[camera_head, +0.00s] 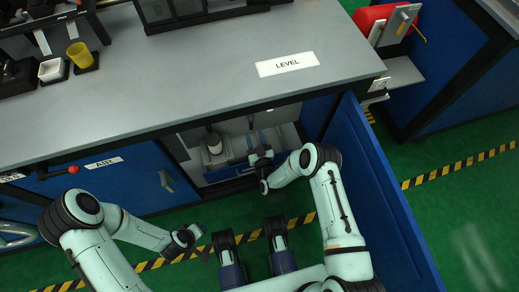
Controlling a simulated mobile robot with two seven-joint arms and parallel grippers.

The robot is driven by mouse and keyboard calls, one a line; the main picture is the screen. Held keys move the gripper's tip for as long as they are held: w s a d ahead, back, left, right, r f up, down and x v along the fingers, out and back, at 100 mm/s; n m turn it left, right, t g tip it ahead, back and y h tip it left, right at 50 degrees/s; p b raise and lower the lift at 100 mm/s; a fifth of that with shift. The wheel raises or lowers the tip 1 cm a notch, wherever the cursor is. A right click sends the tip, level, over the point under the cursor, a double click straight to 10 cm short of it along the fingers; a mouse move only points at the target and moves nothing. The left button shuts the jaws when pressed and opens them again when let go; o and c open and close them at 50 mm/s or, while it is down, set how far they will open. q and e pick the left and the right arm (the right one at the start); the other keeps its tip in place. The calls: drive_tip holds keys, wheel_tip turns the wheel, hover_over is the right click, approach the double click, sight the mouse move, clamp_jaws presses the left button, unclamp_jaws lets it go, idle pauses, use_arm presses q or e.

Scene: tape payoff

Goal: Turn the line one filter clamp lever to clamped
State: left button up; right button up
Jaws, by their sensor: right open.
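My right gripper (262,166) is open, inside the mouth of the open cabinet below the bench. A grey cylindrical housing (214,143), perhaps the filter, stands in the cabinet to the left of the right gripper, apart from it. A blue part (237,159) lies between them. I cannot make out a clamp lever for certain; the gripper and the bench edge hide part of the cabinet. My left gripper (203,243) is low over the green floor in front of the bench, away from the cabinet, and its fingers are too small to judge.
The grey bench top (190,80) overhangs the cabinet and carries a LEVEL label (287,64). An open blue door (385,190) stands to the right of my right arm. A red-ended handle (72,170) sticks out near the AIR label (103,163). A yellow cup (79,54) stands on the bench.

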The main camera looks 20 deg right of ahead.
use_arm(q)
drive_tip(key=r, duration=0.1)
drive_tip(key=s+d+p, duration=0.1)
drive_tip(key=r, duration=0.1)
drive_tip(key=shift+s+d+r+h+p, duration=0.2)
drive_tip(key=shift+d+r+h+p, duration=0.05)
drive_tip(key=shift+r+h+p, duration=0.1)
use_arm(e)
drive_tip(key=s, duration=0.7)
drive_tip(key=shift+s+d, duration=0.15)
drive_tip(key=shift+s, duration=0.2)
